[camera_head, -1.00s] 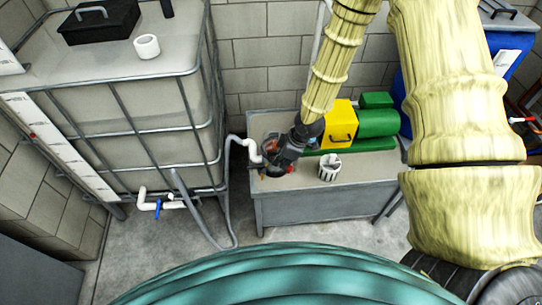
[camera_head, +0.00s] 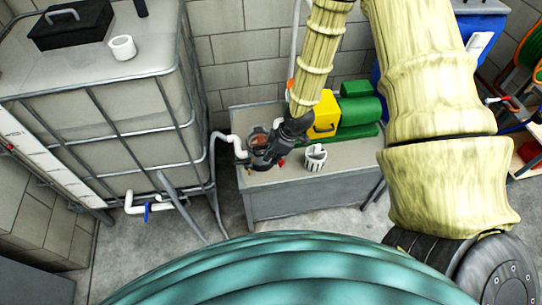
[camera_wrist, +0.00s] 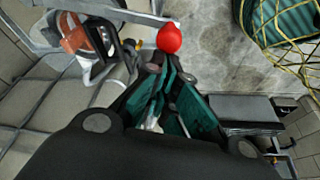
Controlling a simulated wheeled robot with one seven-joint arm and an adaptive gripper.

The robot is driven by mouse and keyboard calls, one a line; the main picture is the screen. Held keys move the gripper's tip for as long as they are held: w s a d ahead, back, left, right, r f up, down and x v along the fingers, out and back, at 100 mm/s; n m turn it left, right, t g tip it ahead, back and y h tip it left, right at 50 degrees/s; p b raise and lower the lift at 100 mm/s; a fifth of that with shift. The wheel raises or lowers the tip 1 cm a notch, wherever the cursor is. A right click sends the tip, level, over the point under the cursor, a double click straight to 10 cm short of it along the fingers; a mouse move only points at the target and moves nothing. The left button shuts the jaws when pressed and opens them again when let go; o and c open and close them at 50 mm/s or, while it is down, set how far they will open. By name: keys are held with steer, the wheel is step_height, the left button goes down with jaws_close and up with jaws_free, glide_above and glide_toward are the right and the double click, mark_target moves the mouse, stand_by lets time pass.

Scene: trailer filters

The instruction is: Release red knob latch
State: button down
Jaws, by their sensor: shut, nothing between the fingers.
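The red knob (camera_wrist: 169,38) is a round, glossy bulb just beyond my fingertips in the wrist view. A small red part also shows beside my gripper in the head view (camera_head: 281,163). My gripper (camera_wrist: 163,72) is shut and empty, its teal-padded fingers pointing toward the knob. Whether the fingertips touch it cannot be told. The filter housing (camera_wrist: 98,40), with an orange-brown interior, is left of the knob in the wrist view. In the head view my gripper (camera_head: 267,156) is low over the bench at the housing (camera_head: 257,139), hiding part of it.
The grey bench (camera_head: 290,199) holds a white slotted basket (camera_head: 315,158) and a yellow and green pump (camera_head: 356,115). A white pipe (camera_head: 229,142) and hose run left toward a large caged tank (camera_head: 140,125).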

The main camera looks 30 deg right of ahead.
steer(key=shift+s+d+f, duration=0.1)
steer(key=shift+s+d, duration=0.05)
steer(key=w+a, duration=0.3)
steer(key=a, duration=0.1)
steer(key=b+v, duration=0.2)
steer(key=v, duration=0.8)
steer(key=shift+s+d+b, duration=0.25)
steer(key=shift+d+b, duration=0.05)
steer(key=shift+b, duration=0.1)
steer(key=s+a+f+m+g+h+b, duration=0.2)
steer(key=s+f+m, duration=0.9)
steer(key=s+f, duration=1.4)
steer(key=shift+s+a+h+b, duration=0.35)
steer(key=shift+s+a+h, duration=0.25)
steer(key=shift+s, duration=0.55)
